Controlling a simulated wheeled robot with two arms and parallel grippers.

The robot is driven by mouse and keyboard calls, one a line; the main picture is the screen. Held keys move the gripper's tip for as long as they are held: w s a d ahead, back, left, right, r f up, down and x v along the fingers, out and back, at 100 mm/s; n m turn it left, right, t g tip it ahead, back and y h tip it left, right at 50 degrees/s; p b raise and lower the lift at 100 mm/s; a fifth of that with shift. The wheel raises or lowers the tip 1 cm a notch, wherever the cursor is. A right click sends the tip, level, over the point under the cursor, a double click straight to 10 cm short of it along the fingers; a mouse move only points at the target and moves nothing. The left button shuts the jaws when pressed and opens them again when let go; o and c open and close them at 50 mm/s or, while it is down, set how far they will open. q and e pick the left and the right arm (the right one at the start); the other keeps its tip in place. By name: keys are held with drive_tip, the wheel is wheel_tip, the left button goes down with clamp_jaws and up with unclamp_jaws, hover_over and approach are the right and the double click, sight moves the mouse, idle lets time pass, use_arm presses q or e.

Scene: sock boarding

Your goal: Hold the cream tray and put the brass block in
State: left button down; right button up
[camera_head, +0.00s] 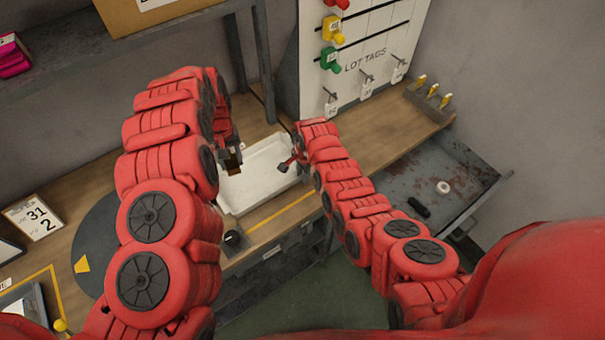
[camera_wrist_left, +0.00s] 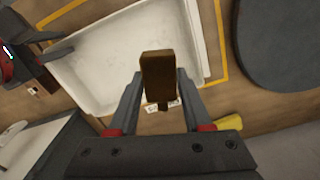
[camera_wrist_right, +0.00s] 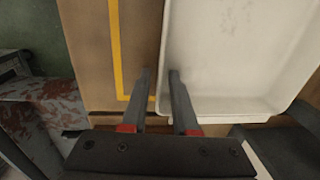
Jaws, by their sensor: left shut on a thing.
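The cream tray (camera_head: 262,187) is a shallow rectangular tray on the wooden bench, and no object shows inside it. It also shows in the left wrist view (camera_wrist_left: 110,62) and the right wrist view (camera_wrist_right: 235,50). My left gripper (camera_head: 232,162) is shut on the brass block (camera_wrist_left: 158,78), a dark brown upright bar. It holds the block over the tray's left side in the head view. My right gripper (camera_wrist_right: 159,75) is open at the tray's near right edge. Its fingers lie either side of the tray wall, with a gap between them; contact cannot be told.
Yellow lines (camera_head: 282,212) mark the bench in front of the tray. A dark round disc (camera_head: 95,235) lies on the left. A tag board (camera_head: 365,55) stands behind. A worn grey metal tray (camera_head: 420,180) is at right. A shelf (camera_head: 100,55) overhangs the back left.

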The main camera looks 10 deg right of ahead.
clamp_jaws()
idle(1.2)
